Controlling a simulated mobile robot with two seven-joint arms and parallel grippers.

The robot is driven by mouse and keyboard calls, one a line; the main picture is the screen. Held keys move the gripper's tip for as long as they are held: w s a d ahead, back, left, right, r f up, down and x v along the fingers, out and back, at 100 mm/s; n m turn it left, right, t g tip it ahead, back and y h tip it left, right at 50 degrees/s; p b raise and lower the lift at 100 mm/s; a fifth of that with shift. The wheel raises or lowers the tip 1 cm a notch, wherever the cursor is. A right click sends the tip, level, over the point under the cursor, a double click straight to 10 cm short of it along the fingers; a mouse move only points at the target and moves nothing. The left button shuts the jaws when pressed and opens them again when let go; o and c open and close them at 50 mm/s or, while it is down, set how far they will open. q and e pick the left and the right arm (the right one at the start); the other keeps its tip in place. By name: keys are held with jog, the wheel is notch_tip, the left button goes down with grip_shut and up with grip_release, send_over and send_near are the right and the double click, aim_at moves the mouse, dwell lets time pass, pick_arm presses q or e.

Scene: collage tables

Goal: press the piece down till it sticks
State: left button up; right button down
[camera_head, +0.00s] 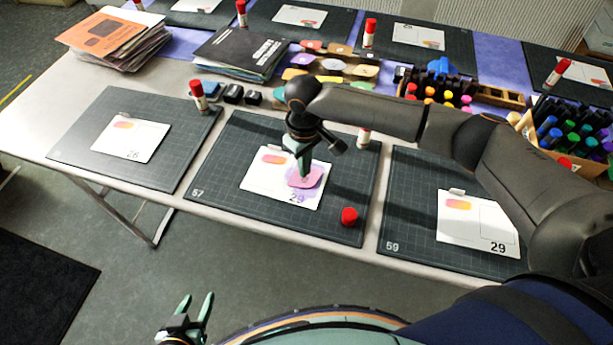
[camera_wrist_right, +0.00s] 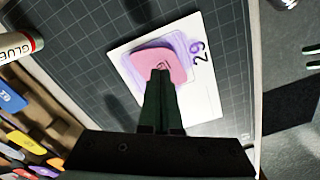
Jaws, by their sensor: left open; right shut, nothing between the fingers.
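A pink piece (camera_head: 304,177) lies on a white card (camera_head: 257,183) on the middle dark cutting mat (camera_head: 215,180). Purple colour spreads on the card around the piece. My right gripper (camera_head: 302,176) is shut with nothing between its fingers, and its tips are at the piece from above. In the right wrist view the fingertips (camera_wrist_right: 160,74) overlap the pink piece (camera_wrist_right: 172,62); whether they touch it I cannot tell for sure. The card (camera_wrist_right: 205,98) lies flat there. My left gripper (camera_head: 197,308) is open and empty, low in front of the table.
A red cap (camera_head: 349,216) lies on the mat to the right of the card. A glue stick (camera_head: 364,137) stands at the mat's back right. Trays with coloured pieces (camera_head: 329,64) and marker pens (camera_head: 565,130) stand behind. Mats with cards (camera_head: 130,137) lie on both sides.

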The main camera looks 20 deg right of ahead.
jog(key=shift+f, duration=0.75)
dwell(0.4)
notch_tip(320, 180, up, 7)
jog(key=p, duration=0.8)
dwell(0.4)
dwell(0.4)
